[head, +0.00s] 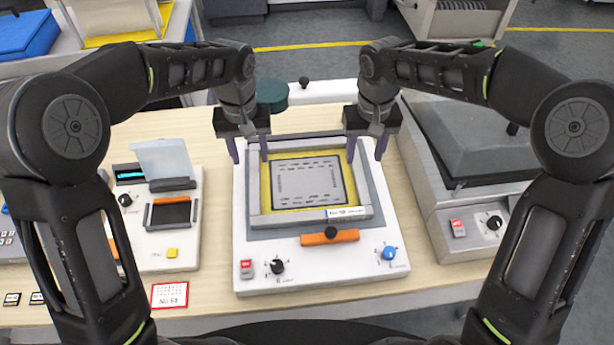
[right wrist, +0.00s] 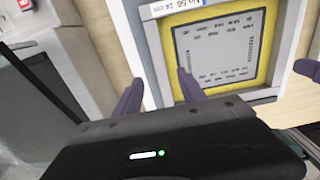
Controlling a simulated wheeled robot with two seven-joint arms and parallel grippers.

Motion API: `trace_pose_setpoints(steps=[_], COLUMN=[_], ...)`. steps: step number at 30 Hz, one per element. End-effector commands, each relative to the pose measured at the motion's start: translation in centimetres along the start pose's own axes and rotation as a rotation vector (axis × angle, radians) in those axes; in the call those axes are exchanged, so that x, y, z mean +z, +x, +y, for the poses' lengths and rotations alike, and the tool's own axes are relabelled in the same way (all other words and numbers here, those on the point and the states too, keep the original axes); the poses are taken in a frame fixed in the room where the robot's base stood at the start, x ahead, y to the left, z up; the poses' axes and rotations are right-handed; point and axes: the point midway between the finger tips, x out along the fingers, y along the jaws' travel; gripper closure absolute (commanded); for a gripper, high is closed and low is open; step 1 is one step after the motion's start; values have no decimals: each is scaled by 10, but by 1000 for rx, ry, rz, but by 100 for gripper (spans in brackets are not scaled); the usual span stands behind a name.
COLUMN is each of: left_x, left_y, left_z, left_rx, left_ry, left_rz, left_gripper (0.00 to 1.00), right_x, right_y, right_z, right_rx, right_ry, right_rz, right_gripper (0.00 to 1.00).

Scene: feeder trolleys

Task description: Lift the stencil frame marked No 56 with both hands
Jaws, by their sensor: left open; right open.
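The stencil frame (head: 357,214) is a grey rectangle with a yellow border around a grey stencil plate. It lies flat on a white printer unit (head: 250,262), with a white label on its front bar that seems to read 56. The label shows partly at the top of the right wrist view, where the frame (right wrist: 155,60) is also seen. My left gripper (head: 250,157) is open at the frame's left side bar, one finger on each side. My right gripper (head: 365,158) is open likewise at the right side bar; its fingers also show in the right wrist view (right wrist: 160,95). Finger height and contact are unclear.
An orange clamp bar with a black knob (head: 330,237) sits in front of the frame. A smaller device with a raised clear lid (head: 162,165) stands left. A grey lidded machine (head: 470,140) stands close on the right. A numbered card (head: 170,295) lies at front left.

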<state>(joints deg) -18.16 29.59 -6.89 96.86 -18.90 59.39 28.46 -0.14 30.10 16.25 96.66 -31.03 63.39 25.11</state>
Motion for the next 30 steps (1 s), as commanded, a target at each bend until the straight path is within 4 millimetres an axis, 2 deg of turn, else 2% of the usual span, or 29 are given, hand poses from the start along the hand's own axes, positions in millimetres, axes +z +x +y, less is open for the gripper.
trace_pose_setpoints(steps=[5, 12, 18, 29, 30], left_x=[0, 1, 0, 0, 0], left_y=[16, 50, 71, 76, 76], left_z=[-1, -1, -1, 0, 0], left_rx=[-2, -2, -1, 0, 0], left_ry=[-1, 0, -1, -1, -1], left_rz=[-3, -4, -3, -1, -1], left_gripper=[52, 52, 52, 52, 54], right_x=[0, 1, 0, 0, 0], right_y=[15, 50, 71, 76, 76], right_z=[0, 0, 0, 0, 0], right_rx=[0, 0, 0, 0, 0], right_ry=[1, 0, 0, 0, 0], right_rz=[-3, -4, -2, 0, 0], right_gripper=[52, 52, 52, 52, 54])
